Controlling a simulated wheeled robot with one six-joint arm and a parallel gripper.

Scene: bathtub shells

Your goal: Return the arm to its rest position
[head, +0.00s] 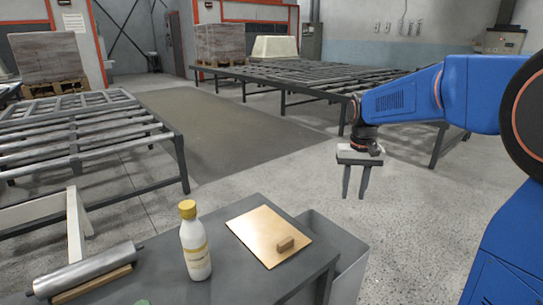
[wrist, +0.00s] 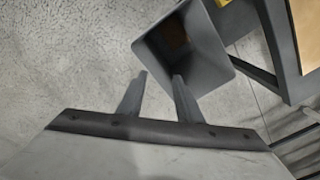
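My gripper (head: 354,190) hangs from the blue arm on the right of the head view, pointing down over the bare concrete floor. Its two dark fingers are apart with nothing between them. In the wrist view the fingers (wrist: 160,82) also stand apart and empty. The grey bin (head: 350,262) stands below and slightly left of the gripper, against the table's right side. In the wrist view the bin (wrist: 165,45) opens just beyond the fingertips, with something brownish inside that I cannot make out.
A dark table (head: 155,220) in front holds a white bottle with a yellow cap (head: 195,245), a tan board (head: 255,228) with a small brown block (head: 286,244), and a metal roller (head: 85,270). Metal racks (head: 290,75) stand behind. The floor around the gripper is clear.

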